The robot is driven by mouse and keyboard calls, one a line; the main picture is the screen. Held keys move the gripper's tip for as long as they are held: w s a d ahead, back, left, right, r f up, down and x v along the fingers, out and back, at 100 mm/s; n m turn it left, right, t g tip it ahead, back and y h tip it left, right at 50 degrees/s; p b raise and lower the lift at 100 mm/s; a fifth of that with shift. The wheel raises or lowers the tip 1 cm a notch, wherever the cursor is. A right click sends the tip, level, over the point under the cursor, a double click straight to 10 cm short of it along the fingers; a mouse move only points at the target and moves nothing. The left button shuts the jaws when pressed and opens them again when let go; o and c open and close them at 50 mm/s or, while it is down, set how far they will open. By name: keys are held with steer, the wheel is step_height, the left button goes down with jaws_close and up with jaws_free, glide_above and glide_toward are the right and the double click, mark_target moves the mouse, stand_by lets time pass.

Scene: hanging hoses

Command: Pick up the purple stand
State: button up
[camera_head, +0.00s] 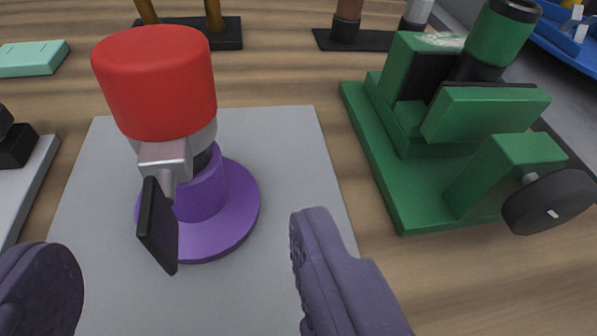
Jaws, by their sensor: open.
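The purple stand (228,218) has a round flat base and a short upright collar, and it stands on a grey mat (283,150) left of centre. A red-capped fitting (155,80) with a grey metal neck and a black lever (158,225) sits in the collar and hides part of the stand. My gripper (185,270) is at the bottom of the view with its two purple-grey fingers wide apart. The fingers are nearer the camera than the stand, one at lower left and one right of the stand's base. Nothing is between them in their grip.
A green vise-like fixture (400,195) with a black knob (548,200) stands at right. Black bases with posts (225,33) stand at the back. A mint block (30,58) lies at far left, and a blue tray (565,40) is at top right.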

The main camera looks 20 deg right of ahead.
mark_target(169, 213)
steer(key=b+x, duration=0.1)
steer(key=x, duration=0.1)
steer(key=b+x, duration=0.1)
steer(key=x, duration=0.1)
steer(key=b+x, duration=0.1)
steer(key=x, duration=0.1)
steer(key=shift+a+f, duration=0.35)
steer(key=shift+w, duration=0.55)
steer(key=shift+c, duration=0.2)
steer(key=c, duration=1.2)
steer(key=shift+r, duration=0.1)
